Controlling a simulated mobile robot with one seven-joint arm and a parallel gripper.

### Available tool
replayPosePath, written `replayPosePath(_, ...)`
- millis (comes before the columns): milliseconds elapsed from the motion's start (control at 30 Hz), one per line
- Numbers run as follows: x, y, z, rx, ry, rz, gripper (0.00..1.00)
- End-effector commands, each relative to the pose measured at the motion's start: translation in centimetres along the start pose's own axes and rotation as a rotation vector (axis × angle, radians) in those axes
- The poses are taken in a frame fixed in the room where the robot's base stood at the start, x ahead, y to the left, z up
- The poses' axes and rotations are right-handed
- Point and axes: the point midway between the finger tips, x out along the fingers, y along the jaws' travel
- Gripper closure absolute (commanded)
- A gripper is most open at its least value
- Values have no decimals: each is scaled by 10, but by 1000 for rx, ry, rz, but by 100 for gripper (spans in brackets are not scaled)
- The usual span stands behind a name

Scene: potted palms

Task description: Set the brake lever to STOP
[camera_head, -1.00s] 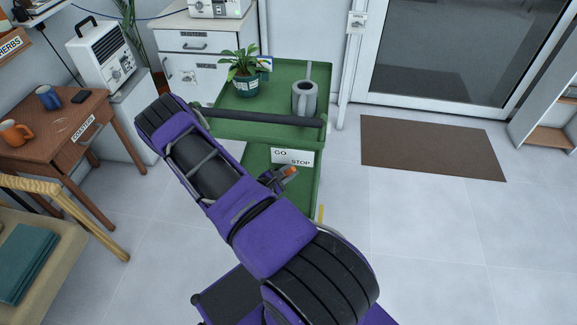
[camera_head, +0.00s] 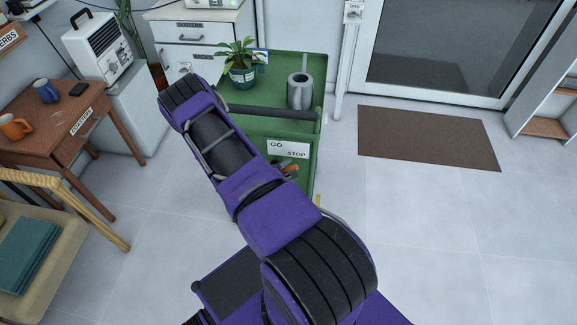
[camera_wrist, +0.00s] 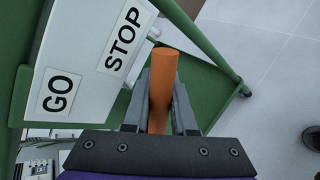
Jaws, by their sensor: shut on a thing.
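The brake lever has an orange grip (camera_wrist: 162,62), which stands upright between the two grey fingers of my gripper (camera_wrist: 164,85) in the wrist view. My gripper is shut on it. The grip is beside the STOP label (camera_wrist: 124,40), and the GO label (camera_wrist: 59,94) is farther left on the same white plate. In the head view, the white plate (camera_head: 288,149) is on the end of the green cart (camera_head: 300,188). A bit of the orange grip (camera_head: 290,168) shows just below the STOP end. My arm hides most of my gripper there; the lever's pivot is hidden.
A brown desk (camera_head: 60,130) and a chair (camera_head: 60,225) stand left.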

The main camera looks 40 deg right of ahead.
Motion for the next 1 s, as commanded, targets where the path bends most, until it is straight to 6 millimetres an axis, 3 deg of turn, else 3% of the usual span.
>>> replayPosePath(167,0,0,-1,0,1,0,100)
replayPosePath(200,0,0,-1,0,1,0,74)
replayPosePath(367,0,0,-1,-1,1,-1,45)
replayPosePath(767,-8,0,0,-2,1,-1,45)
replayPosePath(1000,-54,1,-1,-3,3,0,45)
